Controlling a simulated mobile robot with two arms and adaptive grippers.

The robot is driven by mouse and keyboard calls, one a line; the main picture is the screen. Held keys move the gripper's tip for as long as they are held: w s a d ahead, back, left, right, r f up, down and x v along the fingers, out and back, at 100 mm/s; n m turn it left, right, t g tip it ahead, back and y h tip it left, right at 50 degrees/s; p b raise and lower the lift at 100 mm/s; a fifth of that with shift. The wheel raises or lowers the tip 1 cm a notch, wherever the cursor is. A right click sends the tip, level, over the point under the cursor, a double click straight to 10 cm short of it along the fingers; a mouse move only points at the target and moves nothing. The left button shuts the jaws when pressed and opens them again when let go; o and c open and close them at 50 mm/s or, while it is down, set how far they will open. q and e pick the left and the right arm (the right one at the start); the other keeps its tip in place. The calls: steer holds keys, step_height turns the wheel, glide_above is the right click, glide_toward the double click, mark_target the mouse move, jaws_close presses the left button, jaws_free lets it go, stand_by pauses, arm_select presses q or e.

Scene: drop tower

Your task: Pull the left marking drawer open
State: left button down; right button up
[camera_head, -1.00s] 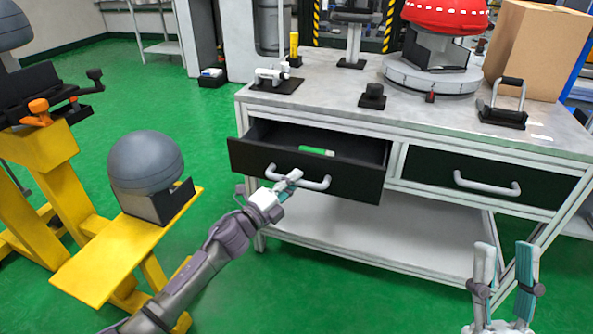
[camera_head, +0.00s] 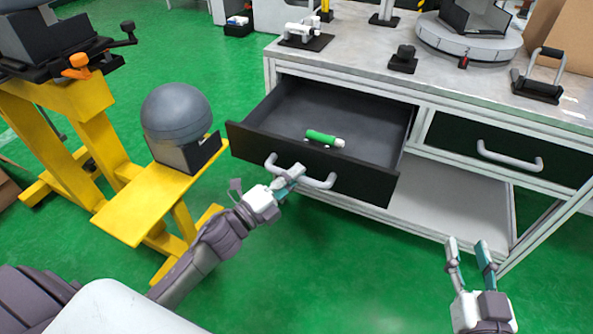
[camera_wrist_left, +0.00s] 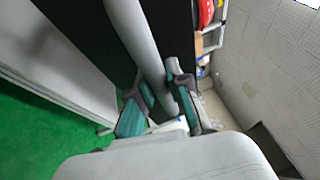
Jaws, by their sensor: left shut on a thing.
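The left marking drawer (camera_head: 360,183) is pulled well out of the workbench, with a green and white cylindrical object (camera_head: 324,138) lying inside it. My left gripper (camera_head: 290,178) is shut on the left part of the drawer's grey bar handle (camera_head: 318,184). In the left wrist view the handle (camera_wrist_left: 137,35) runs between the two fingers (camera_wrist_left: 156,106) in front of the dark drawer front. My right gripper (camera_head: 468,252) is open and empty, apart from the bench, at the lower right.
The right drawer (camera_head: 455,143) is closed. The bench top (camera_head: 345,50) carries a black knob block, a round turntable and a handled black block. A yellow stand (camera_head: 125,212) with a grey dome (camera_head: 176,113) is left of the drawer. Green floor is clear in front.

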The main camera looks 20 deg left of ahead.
arm_select(q)
steer(key=c, duration=1.1)
jaws_free()
steer(key=v, duration=1.2)
